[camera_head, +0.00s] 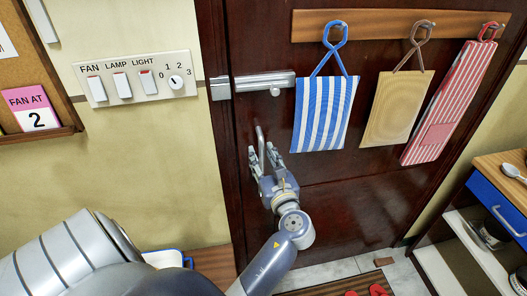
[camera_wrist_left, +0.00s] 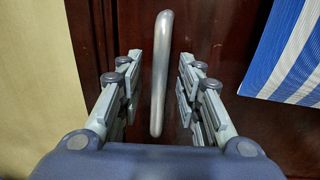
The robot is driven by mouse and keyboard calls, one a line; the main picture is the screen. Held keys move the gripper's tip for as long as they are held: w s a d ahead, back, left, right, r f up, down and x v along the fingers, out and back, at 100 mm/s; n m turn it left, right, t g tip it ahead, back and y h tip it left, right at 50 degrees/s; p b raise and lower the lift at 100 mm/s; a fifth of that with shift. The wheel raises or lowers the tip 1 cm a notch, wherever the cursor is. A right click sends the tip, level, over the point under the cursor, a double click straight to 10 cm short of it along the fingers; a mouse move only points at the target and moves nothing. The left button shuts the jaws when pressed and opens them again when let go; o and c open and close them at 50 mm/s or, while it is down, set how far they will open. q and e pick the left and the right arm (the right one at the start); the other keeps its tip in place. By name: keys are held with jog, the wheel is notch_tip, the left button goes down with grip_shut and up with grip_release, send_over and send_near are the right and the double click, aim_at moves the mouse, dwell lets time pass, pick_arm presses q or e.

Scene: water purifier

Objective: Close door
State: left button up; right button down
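The dark brown wooden door (camera_head: 330,215) fills the middle of the head view and looks about flush with its frame. Its vertical metal bar handle (camera_head: 260,135) also shows upright in the left wrist view (camera_wrist_left: 160,75). My left gripper (camera_head: 262,152) is at the handle's lower part. In the left wrist view its fingers (camera_wrist_left: 161,62) are spread on both sides of the handle, with a gap on each side. A metal slide bolt (camera_head: 262,83) sits above the handle. My right gripper is not in view.
A wooden rack (camera_head: 385,22) on the door holds a blue-striped bag (camera_head: 323,115), a tan bag (camera_head: 398,108) and a red-striped bag (camera_head: 445,105). A switch panel (camera_head: 135,78) is on the left wall. A cabinet (camera_head: 485,200) stands at the right.

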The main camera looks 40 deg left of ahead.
pick_arm(q)
jog(key=r, duration=1)
jog(key=shift+s+d, duration=0.1)
jog(key=shift+d, duration=0.1)
jog(key=shift+f, duration=0.15)
